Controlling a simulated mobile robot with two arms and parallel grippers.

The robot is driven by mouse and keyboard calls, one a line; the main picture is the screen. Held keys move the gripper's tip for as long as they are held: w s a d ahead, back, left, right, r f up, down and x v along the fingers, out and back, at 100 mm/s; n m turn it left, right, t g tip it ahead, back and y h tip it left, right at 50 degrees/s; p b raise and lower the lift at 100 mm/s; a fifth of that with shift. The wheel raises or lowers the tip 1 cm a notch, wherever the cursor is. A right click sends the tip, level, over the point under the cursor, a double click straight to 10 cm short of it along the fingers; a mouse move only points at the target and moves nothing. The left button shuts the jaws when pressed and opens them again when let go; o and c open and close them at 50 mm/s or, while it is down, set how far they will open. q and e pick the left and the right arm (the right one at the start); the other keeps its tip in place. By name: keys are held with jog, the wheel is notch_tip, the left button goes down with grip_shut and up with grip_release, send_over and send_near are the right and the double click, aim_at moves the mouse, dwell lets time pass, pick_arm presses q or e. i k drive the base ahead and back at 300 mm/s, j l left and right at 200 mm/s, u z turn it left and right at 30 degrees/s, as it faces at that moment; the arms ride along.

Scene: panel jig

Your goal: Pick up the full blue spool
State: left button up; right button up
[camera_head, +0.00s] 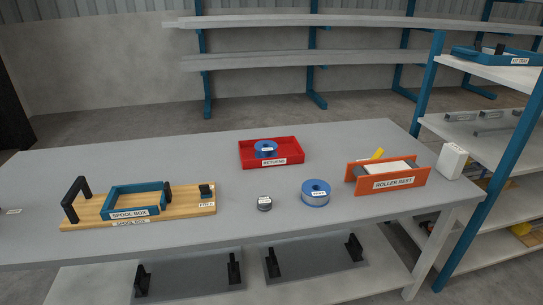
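A blue spool (315,193) stands on the grey table right of centre. It has blue flanges with a thick pale winding between them, and a small white label on top too small to read. A second blue spool (266,149) sits in the red tray marked RETURNS (284,161) farther back. It looks mostly blue, and its lower part is hidden by the tray wall. Neither of my grippers is in view.
A wooden board (185,204) with the blue SPOOL BOX frame (128,213) lies left. The table (240,235) is clear in front.

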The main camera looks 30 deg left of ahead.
aim_at(314, 195)
jog(key=i+l, duration=0.3)
jog(key=l, duration=0.15)
jog(key=i+l, duration=0.3)
jog(key=l, duration=0.15)
jog(key=i+l+u, duration=0.1)
jog(key=u, duration=0.3)
jog(key=l+u, duration=0.2)
jog(key=u, duration=0.2)
jog(key=i+l+u, duration=0.1)
jog(key=l+u, duration=0.15)
jog(key=u, duration=0.15)
jog(key=l+u, duration=0.15)
jog(key=u, duration=0.2)
